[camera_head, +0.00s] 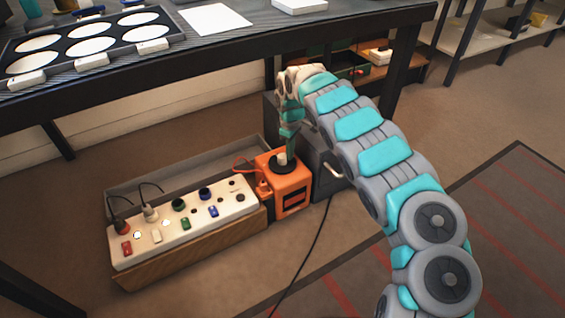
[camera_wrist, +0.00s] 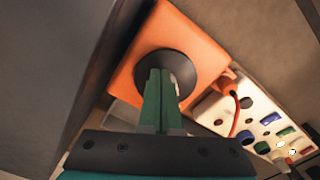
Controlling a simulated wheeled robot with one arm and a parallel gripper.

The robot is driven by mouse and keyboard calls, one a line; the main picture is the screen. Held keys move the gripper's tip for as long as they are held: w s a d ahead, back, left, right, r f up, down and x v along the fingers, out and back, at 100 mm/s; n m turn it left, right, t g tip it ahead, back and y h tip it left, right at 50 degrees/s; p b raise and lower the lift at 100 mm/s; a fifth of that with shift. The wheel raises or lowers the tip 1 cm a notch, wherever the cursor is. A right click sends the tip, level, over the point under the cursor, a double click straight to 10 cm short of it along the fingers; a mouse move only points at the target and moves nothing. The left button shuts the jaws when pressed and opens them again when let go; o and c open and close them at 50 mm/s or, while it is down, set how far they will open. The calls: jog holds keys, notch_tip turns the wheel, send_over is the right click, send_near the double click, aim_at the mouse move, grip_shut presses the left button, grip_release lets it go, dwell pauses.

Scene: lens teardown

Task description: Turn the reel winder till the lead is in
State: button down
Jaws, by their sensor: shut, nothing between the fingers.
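The reel winder looks to be the orange box (camera_head: 291,187) on the floor under the bench, with a black round disc (camera_head: 275,167) and a small pale knob (camera_head: 282,158) on top. In the wrist view the disc (camera_wrist: 166,62) lies on the orange top (camera_wrist: 200,40). My gripper (camera_head: 290,150) points down over the disc, close to the knob. In the wrist view its green fingers (camera_wrist: 160,78) are together and empty, with a pale bit of the knob beside them. I cannot tell whether they touch it. A black lead (camera_head: 312,243) runs over the floor up towards the orange box.
A white socket strip (camera_head: 165,235) with plugs and coloured switches sits in a wooden tray (camera_head: 190,246) left of the orange box. A dark grey cabinet (camera_head: 325,160) with a handle stands right beside it. The bench (camera_head: 240,45) overhangs behind.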

jog(key=shift+s+a+p, duration=0.3)
jog(key=shift+s+p, duration=0.3)
jog(key=shift+p, duration=0.8)
jog(key=shift+s+a+p, duration=0.35)
jog(key=shift+a+p, duration=0.05)
jog(key=shift+p, duration=0.75)
